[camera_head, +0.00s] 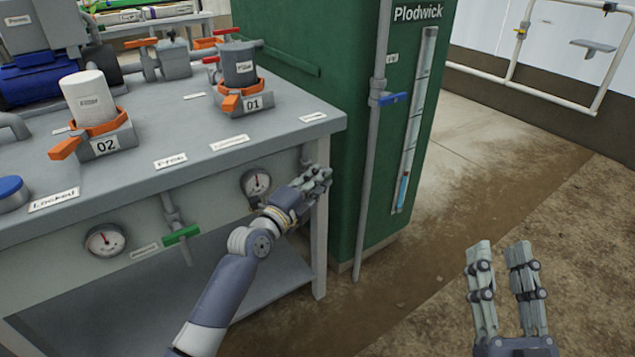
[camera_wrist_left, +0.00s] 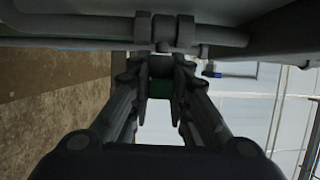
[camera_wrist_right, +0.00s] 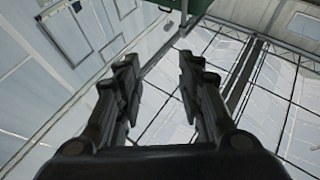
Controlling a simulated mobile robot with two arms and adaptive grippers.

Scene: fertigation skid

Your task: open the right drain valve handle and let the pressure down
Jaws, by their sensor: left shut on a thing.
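The right drain valve shows its grey pipe (camera_head: 306,155) under the right end of the skid top. In the left wrist view its grey valve body (camera_wrist_left: 163,32) is above the fingertips, and a green handle (camera_wrist_left: 160,82) lies between the fingers. My left gripper (camera_head: 318,180) is shut on that handle, which its fingers hide in the head view. Another drain valve, with a green crosswise handle (camera_head: 182,235), is further left. My right gripper (camera_head: 503,250) is open and empty at the lower right, its fingers apart in the right wrist view (camera_wrist_right: 158,75) too.
Two pressure gauges (camera_head: 257,182) (camera_head: 105,240) sit on the skid's front panel, both needles pointing upward. Filter housings 01 (camera_head: 238,65) and 02 (camera_head: 90,98) stand on top. The green tank (camera_head: 345,120) with its sight tube (camera_head: 412,130) stands to the right. The floor beyond is clear.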

